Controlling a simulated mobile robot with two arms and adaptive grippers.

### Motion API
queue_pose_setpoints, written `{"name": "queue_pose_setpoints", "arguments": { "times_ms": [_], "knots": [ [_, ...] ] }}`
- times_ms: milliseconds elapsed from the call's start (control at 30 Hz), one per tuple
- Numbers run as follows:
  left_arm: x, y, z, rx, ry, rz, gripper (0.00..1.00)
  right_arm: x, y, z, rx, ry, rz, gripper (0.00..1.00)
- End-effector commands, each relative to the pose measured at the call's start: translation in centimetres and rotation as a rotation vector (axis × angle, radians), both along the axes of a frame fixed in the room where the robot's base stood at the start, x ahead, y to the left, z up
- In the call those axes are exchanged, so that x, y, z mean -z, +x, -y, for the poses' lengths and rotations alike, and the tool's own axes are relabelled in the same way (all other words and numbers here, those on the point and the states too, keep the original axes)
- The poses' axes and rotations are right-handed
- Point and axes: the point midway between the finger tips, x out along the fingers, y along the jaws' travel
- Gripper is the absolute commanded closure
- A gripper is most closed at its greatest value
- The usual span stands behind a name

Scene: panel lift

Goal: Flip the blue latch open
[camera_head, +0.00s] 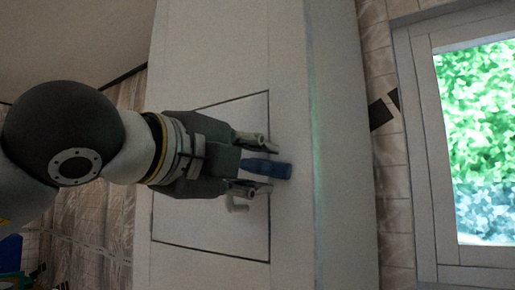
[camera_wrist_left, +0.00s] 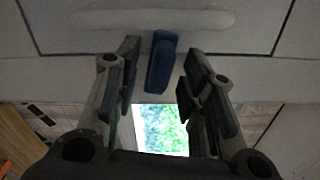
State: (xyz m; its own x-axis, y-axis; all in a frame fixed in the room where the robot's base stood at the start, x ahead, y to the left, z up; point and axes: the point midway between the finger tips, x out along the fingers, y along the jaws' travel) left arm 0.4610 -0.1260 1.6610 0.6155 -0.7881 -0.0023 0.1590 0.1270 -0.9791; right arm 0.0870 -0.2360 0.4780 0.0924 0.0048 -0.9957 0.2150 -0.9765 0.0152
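The blue latch (camera_head: 268,168) is a small bar at the right edge of a square panel (camera_head: 212,236) outlined in dark on a pale upright face. In the head view it lies sideways across that edge. In the left wrist view the blue latch (camera_wrist_left: 161,62) shows at the top middle. My left gripper (camera_head: 262,166) is open, its fingers on either side of the latch in the head view. In the left wrist view my left gripper (camera_wrist_left: 158,80) has gaps between both fingers and the latch. My right gripper is in neither view.
A pale handle (camera_head: 237,205) sticks out from the panel just below my left gripper. It also shows as a long bar in the left wrist view (camera_wrist_left: 150,19). A window (camera_head: 476,140) with greenery stands at the right, past a tiled wall (camera_head: 394,185).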

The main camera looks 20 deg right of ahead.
Motion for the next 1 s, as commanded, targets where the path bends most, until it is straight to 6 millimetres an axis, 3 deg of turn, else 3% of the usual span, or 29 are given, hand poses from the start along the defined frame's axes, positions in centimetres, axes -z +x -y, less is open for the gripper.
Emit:
{"name": "queue_pose_setpoints", "arguments": {
  "times_ms": [167, 467, 767, 1000],
  "knots": [
    [-0.09, 0.80, 1.10, 0.001, 0.000, 0.000, 0.62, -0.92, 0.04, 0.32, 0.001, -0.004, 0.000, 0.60],
    [0.05, 0.93, 1.25, 0.001, -0.001, 0.000, 0.62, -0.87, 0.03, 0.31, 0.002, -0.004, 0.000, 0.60],
    [0.07, 0.92, 1.24, 0.001, 0.001, 0.001, 1.00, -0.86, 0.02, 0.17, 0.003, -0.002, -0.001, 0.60],
    [0.25, 0.93, 1.27, 0.001, 0.011, 0.013, 1.00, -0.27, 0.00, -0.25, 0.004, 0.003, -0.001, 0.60]
  ]
}}
